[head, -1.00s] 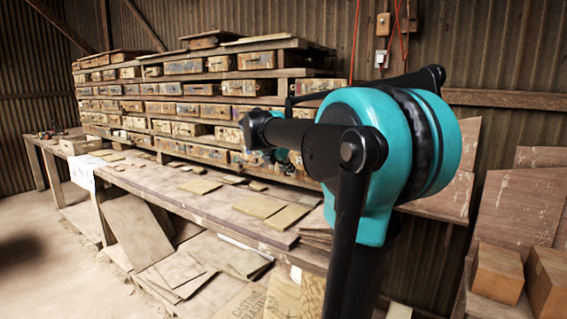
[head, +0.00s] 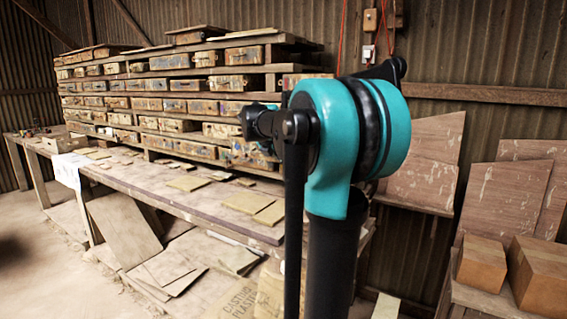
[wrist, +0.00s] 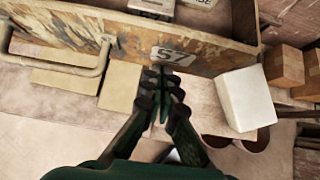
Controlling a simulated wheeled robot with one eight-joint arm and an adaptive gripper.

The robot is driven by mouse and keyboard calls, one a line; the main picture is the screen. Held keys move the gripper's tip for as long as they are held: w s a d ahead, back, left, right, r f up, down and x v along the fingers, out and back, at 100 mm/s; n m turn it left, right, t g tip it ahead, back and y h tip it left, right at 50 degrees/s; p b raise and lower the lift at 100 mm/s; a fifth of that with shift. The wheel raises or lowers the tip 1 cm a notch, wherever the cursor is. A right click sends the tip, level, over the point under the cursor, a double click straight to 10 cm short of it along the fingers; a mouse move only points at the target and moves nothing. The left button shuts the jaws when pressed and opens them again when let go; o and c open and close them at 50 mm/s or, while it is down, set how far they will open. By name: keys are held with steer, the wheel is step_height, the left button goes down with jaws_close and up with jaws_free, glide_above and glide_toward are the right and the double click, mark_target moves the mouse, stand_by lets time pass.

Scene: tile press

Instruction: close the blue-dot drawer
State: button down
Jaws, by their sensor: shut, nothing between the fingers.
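In the wrist view a worn wooden drawer (wrist: 130,36) spans the top, its front facing me, with a pale number label (wrist: 173,55) and a metal loop handle (wrist: 62,62) at the left. Its inside shows behind the front, with small boxes in it. No blue dot shows on the visible part. My gripper (wrist: 162,76) is shut and empty, its tips close to the front just below the label; I cannot tell whether they touch. In the head view my arm hides the gripper and that drawer.
A white block (wrist: 245,98) lies right of my gripper, near brown round objects (wrist: 254,140). A rack of drawers (head: 165,95) stands on a long workbench (head: 160,190) with flat tiles. Boards (head: 510,200) and brown blocks (head: 482,263) stand at the right.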

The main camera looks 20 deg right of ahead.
steer(key=w+d, duration=0.4)
steer(key=d, duration=0.1)
steer(key=w+d, duration=0.4)
steer(key=d, duration=0.1)
steer(key=w+d, duration=0.4)
steer(key=d, duration=0.1)
steer(key=shift+d, duration=0.25)
steer(key=shift+w+d+r, duration=0.1)
